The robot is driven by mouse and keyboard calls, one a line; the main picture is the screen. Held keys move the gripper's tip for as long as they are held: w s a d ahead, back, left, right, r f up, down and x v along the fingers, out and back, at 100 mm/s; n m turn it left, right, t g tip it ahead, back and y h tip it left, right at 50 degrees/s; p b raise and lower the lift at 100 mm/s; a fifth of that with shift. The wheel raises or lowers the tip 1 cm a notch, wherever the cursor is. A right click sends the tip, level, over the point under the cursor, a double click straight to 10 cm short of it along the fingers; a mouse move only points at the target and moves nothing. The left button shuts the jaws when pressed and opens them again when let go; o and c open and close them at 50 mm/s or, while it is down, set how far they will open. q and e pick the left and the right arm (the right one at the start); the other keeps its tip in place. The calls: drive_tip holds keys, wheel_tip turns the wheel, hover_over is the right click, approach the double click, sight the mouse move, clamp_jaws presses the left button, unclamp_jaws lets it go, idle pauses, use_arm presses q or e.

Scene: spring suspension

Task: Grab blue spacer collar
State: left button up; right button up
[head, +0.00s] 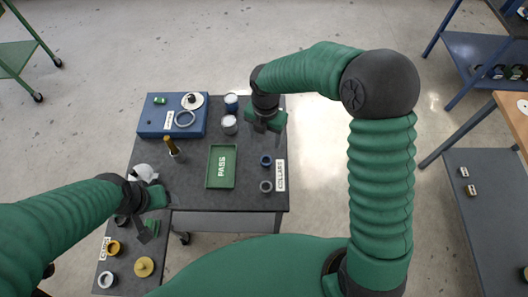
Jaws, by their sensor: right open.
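A small dark blue collar (265,160) lies on the dark table, left of the white COLLARS label (280,175). A grey collar (265,186) lies just below it in the head view. My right gripper (263,128) is open and points down over the table's right side. It is above the blue collar in the picture and apart from it. My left gripper (147,232) is at the lower left, far from the collars. Its fingers are small and dark here, so I cannot tell their state.
A green PASS tray (209,181) lies left of the collars. White-and-blue cans (229,125) stand left of my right gripper. A blue fixture board (148,125) is at the back left. A lower-left surface carries yellow parts (144,267). Bare tabletop lies between tray and collars.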

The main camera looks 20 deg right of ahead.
approach(266, 160)
drive_tip(key=shift+s+a+f, duration=0.3)
drive_tip(key=shift+s+a, duration=0.1)
drive_tip(key=shift+a, duration=0.35)
drive_tip(key=f, duration=0.1)
drive_tip(key=d+f, duration=0.1)
drive_tip(key=w+f, duration=0.1)
drive_tip(key=shift+d+f, duration=0.25)
drive_tip(key=shift+f, duration=0.15)
drive_tip(key=f, duration=0.2)
drive_tip(key=f+p, duration=0.1)
drive_tip(key=shift+s+d+f, duration=0.2)
drive_tip(key=shift+d+f, duration=0.15)
drive_tip(key=shift+f, duration=0.05)
drive_tip(key=shift+w+a+f, duration=0.1)
drive_tip(key=shift+a+f, duration=0.1)
drive_tip(key=shift+w+a, duration=0.15)
drive_tip(key=shift+a, duration=0.25)
drive_tip(key=shift+c, duration=2.4)
drive_tip(key=shift+d, duration=0.45)
drive_tip(key=c, duration=0.7)
clamp_jaws()
use_arm(q)
drive_tip(key=shift+s+a+r, duration=0.25)
drive_tip(key=shift+a+r, duration=0.15)
drive_tip(key=shift+r, duration=0.05)
use_arm(e)
drive_tip(key=shift+a, duration=0.1)
